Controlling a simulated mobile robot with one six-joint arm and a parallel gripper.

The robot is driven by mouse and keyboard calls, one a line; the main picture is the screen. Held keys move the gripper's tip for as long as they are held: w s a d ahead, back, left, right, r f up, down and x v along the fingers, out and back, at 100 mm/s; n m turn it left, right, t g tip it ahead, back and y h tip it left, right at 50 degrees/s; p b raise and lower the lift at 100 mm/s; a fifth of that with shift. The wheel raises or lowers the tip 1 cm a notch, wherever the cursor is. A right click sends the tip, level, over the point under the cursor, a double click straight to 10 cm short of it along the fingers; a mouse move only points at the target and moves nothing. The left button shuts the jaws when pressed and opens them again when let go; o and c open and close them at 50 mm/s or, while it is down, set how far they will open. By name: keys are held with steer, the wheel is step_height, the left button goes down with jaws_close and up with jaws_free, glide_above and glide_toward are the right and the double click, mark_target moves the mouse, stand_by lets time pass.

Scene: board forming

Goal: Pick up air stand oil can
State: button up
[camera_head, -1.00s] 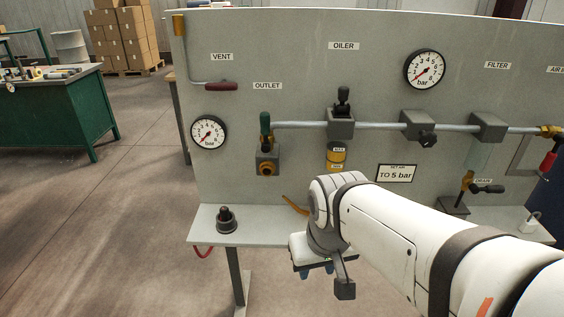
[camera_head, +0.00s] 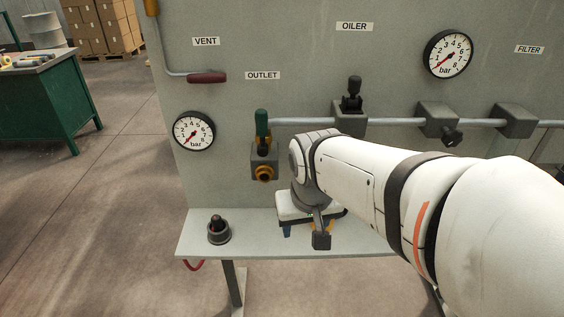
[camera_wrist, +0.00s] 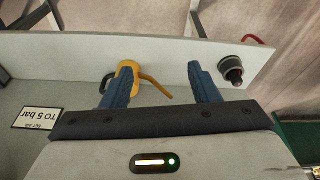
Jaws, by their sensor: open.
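The oil can (camera_wrist: 127,68) is yellow, with a dark loop on its left side and a thin curved spout pointing right. It stands on the shelf in the wrist view. My gripper (camera_wrist: 160,70) is open, with its two blue fingers apart above the shelf. The left finger overlaps part of the can in the picture, and the spout runs into the gap between the fingers. I cannot tell whether they touch. In the head view my gripper (camera_head: 301,231) is over the shelf, and small yellow bits show behind it; most of the can is hidden there by my arm.
The grey shelf (camera_head: 270,243) juts from an upright panel (camera_head: 230,50) with gauges, valves and a pipe. A dark stubby fitting (camera_head: 218,232) stands at the shelf's left end. A green bench (camera_head: 45,105) is farther left. The shelf between fitting and gripper is clear.

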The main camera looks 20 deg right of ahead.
steer(key=o, duration=0.7)
steer(key=w+d+f+m+h+b, duration=0.1)
steer(key=w+d+f+m+b, duration=0.1)
steer(key=w, duration=0.4)
steer(key=w+d+f+m+h+b, duration=0.1)
steer(key=w+d+f+m+b, duration=0.2)
steer(key=w+d, duration=0.4)
steer(key=shift+w+d+f+m, duration=0.3)
steer(key=shift+f+m, duration=0.05)
steer(key=shift+m, duration=0.85)
steer(key=f, duration=0.1)
steer(key=w+d+f, duration=0.1)
steer(key=f, duration=0.1)
steer(key=w+d+f+b, duration=0.1)
steer(key=f, duration=0.1)
steer(key=shift+w+d, duration=0.1)
steer(key=shift+w, duration=0.1)
steer(key=shift+b+x, duration=0.3)
steer(key=shift+x, duration=2.95)
